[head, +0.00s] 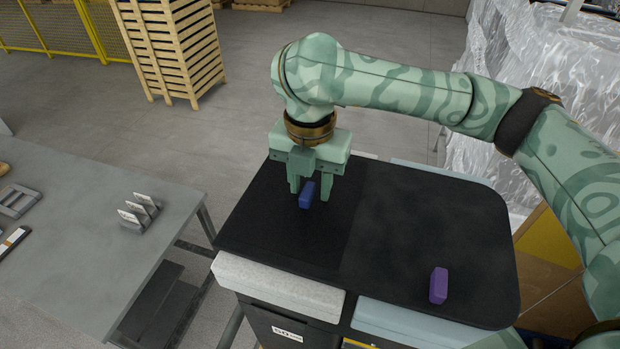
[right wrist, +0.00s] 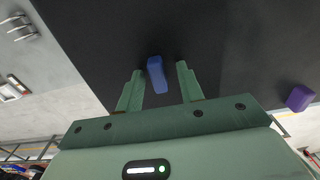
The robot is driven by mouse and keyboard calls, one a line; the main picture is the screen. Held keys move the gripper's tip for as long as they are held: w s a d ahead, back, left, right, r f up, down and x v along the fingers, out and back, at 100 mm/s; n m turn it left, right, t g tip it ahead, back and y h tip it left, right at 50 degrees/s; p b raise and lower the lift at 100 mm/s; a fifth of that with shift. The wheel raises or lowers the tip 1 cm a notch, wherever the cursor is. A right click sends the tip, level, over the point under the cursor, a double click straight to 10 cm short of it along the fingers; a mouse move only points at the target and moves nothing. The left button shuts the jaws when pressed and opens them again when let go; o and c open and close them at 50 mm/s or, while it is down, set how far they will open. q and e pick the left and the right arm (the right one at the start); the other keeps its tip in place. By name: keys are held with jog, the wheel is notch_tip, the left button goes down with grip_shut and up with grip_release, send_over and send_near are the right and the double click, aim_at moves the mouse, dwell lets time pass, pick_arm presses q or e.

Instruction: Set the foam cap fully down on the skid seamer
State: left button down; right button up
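My right gripper (head: 310,197) points down over the left half of the black top (head: 385,235) of a machine, which may be the skid seamer. A small blue block (head: 307,195) stands between its fingers. In the right wrist view, dark gaps show on both sides of the blue block (right wrist: 157,73), so the open fingers (right wrist: 159,90) do not grip it. A purple block (head: 439,285) stands apart near the front right of the top; it also shows in the right wrist view (right wrist: 299,98). I cannot tell which thing is the foam cap. My left gripper is out of view.
A pale speckled slab (head: 278,288) and a pale blue slab (head: 415,325) lie along the machine's front edge. A grey table (head: 90,255) with small white-topped pieces (head: 138,212) stands to the left. Stacked pallets (head: 172,50) stand behind. The middle of the black top is clear.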

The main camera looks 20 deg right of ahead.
jog(key=shift+r, duration=0.1)
jog(key=shift+a+r, duration=0.1)
jog(key=shift+r, duration=0.2)
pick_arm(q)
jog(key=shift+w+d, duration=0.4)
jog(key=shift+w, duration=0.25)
pick_arm(e)
notch_tip(320, 180, up, 11)
jog(key=shift+r, duration=0.2)
jog(key=shift+s, duration=0.1)
